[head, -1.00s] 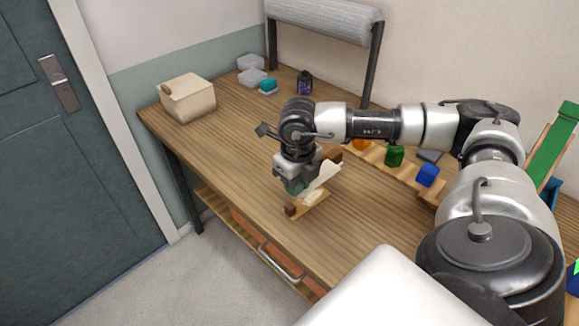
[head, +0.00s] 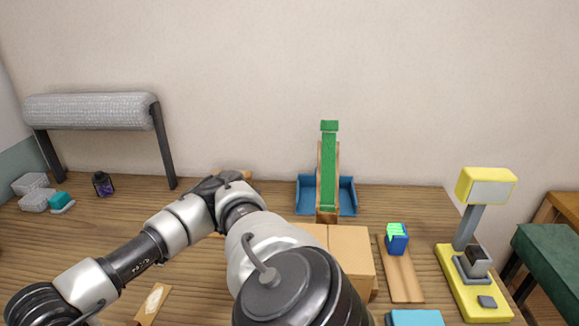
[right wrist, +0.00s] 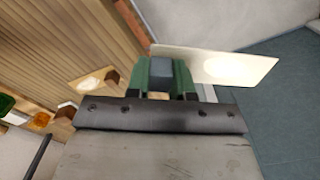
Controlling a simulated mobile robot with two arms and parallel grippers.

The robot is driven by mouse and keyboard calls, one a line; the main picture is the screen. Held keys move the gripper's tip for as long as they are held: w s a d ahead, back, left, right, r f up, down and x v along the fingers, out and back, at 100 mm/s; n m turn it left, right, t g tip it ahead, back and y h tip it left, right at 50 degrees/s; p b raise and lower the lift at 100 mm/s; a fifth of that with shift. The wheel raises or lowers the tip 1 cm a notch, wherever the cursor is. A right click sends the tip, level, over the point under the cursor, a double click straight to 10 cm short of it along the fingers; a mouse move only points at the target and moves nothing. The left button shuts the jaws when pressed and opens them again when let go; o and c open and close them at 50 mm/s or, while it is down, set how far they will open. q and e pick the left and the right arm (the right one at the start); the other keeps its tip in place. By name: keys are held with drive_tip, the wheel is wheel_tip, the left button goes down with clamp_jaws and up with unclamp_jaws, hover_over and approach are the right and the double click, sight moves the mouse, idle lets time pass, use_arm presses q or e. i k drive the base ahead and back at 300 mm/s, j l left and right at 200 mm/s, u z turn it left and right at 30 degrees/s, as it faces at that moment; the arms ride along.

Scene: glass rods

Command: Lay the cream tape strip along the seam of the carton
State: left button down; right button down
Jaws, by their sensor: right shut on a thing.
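The carton (head: 350,250) is a tan box on the table, partly hidden behind my right arm in the head view. Its seam shows as a thin line between two top flaps. The cream tape strip (right wrist: 232,67) sticks out to the right from my right gripper (right wrist: 172,78) in the right wrist view. The green fingers are shut on one end of it, and the rest hangs free in the air. In the head view my right arm reaches to the bottom left, with its gripper outside the picture, well left of the carton. My left gripper is in neither view.
Right of the carton stand a wooden plank (head: 404,278) with a blue block (head: 397,240) and a yellow device (head: 475,297). A green ramp with a blue tray (head: 346,195) stands behind.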

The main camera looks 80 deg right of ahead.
sight(328, 246)
drive_tip(key=j+z, duration=0.15)
drive_tip(key=z, duration=0.35)
drive_tip(key=j+z, duration=0.15)
drive_tip(key=z, duration=0.3)
drive_tip(key=k, duration=0.05)
